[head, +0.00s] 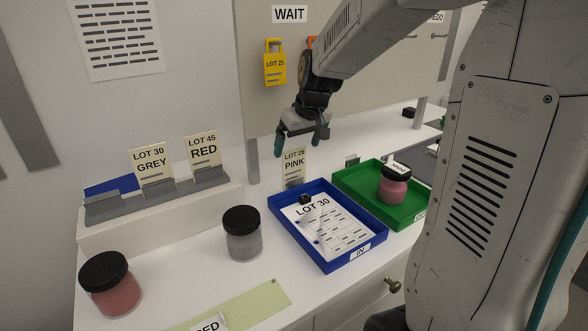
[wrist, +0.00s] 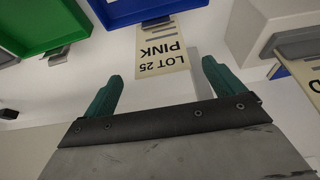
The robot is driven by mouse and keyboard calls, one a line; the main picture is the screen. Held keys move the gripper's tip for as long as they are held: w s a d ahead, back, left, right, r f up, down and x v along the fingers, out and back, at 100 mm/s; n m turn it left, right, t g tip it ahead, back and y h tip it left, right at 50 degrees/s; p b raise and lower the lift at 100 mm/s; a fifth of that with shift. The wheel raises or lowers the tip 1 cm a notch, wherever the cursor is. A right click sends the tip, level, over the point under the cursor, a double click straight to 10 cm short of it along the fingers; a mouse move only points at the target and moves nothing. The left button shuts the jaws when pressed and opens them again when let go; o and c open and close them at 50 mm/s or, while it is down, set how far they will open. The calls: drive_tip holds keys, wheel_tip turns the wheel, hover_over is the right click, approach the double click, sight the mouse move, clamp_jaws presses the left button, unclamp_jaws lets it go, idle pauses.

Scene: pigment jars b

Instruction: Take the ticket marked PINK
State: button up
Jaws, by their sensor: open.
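The cream ticket marked LOT 25 PINK (head: 294,165) stands upright in a small grey holder (head: 293,184) behind the blue tray. It also shows upside down in the wrist view (wrist: 163,60), with its holder beyond it. My gripper (head: 299,142) is open and empty, with green fingers, just above the ticket in the head view. In the wrist view my gripper (wrist: 161,72) has the ticket's lettered end showing between its two fingertips. Neither finger visibly touches the ticket. Whether the ticket is within finger depth, I cannot tell.
Blue tray (head: 345,264) with a LOT 30 sheet stands in front; green tray (head: 350,190) with a pink jar (head: 393,186) is right. A rack (head: 200,183) at left holds GREY and RED tickets. Grey jar (head: 243,240) and red jar (head: 112,290) stand nearer. A yellow tag (head: 274,70) hangs behind.

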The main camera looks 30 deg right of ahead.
sight(295, 151)
drive_tip(key=x, duration=0.4)
drive_tip(key=shift+a+f, duration=0.1)
drive_tip(key=c, duration=1)
drive_tip(key=shift+c, duration=0.2)
